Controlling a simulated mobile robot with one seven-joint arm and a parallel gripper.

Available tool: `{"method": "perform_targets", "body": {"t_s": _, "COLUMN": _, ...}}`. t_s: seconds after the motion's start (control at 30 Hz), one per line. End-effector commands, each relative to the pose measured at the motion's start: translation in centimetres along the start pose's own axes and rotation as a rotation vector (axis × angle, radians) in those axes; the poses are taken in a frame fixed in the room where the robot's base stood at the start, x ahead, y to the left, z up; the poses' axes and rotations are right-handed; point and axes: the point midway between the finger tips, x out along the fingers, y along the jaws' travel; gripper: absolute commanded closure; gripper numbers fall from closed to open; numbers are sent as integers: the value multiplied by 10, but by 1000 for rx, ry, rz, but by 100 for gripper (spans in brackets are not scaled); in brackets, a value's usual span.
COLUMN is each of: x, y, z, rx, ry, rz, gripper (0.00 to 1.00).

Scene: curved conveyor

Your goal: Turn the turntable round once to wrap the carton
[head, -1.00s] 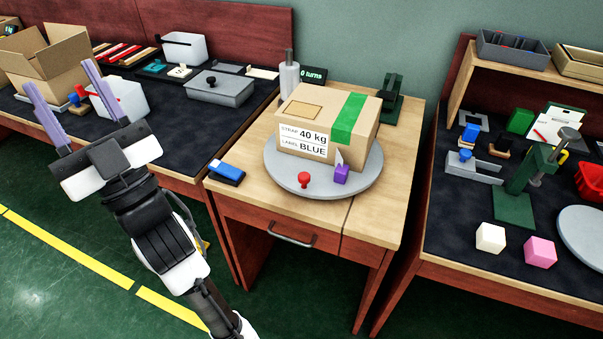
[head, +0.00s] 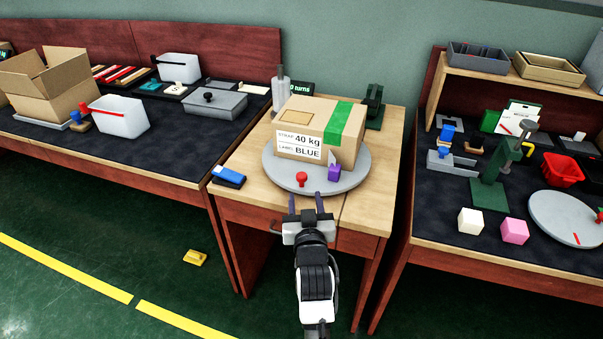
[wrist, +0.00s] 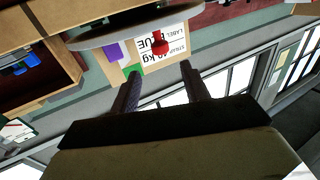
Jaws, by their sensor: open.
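The grey round turntable (head: 352,182) lies on the small wooden table and also shows upside down in the wrist view (wrist: 105,38). The carton (head: 345,150) stands on it, with a green strip (head: 338,121) and a label (head: 298,145) reading "STRAP 40 kg, LABEL BLUE". A red knob (head: 301,178) stands on the turntable's front rim and shows in the wrist view (wrist: 160,42). A purple block (head: 334,173) sits beside it. My gripper (head: 306,201) is open and empty, in front of the table's front edge, apart from the knob.
A blue item (head: 229,176) lies at the table's left. A grey cylinder (head: 280,92) and a green stand (head: 373,105) stand at the back. Benches flank the table; the right one holds a white cube (head: 471,221) and a pink cube (head: 514,231). A yellow object (head: 195,257) lies on the floor.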

Motion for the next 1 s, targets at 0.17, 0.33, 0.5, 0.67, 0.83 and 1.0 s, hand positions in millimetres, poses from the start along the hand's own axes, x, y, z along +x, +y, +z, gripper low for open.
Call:
{"method": "perform_targets", "body": {"t_s": 0.17, "x": 37, "y": -2, "z": -4, "rx": 4, "ry": 3, "rz": -2, "gripper": 54}}
{"method": "perform_targets", "body": {"t_s": 0.33, "x": 66, "y": -2, "z": -3, "rx": 4, "ry": 1, "rz": -2, "gripper": 54}}
{"method": "perform_targets", "body": {"t_s": 0.5, "x": 86, "y": -1, "z": -2, "rx": 2, "ry": 2, "rz": -1, "gripper": 54}}
{"method": "perform_targets", "body": {"t_s": 0.67, "x": 95, "y": -2, "z": -1, "rx": 1, "ry": 2, "rz": -2, "gripper": 54}}
{"method": "perform_targets", "body": {"t_s": 0.83, "x": 97, "y": -1, "z": -1, "rx": 1, "ry": 2, "rz": -2, "gripper": 54}}
{"method": "perform_targets", "body": {"t_s": 1.0, "x": 97, "y": -1, "z": -1, "rx": 1, "ry": 2, "rz": -2, "gripper": 59}}
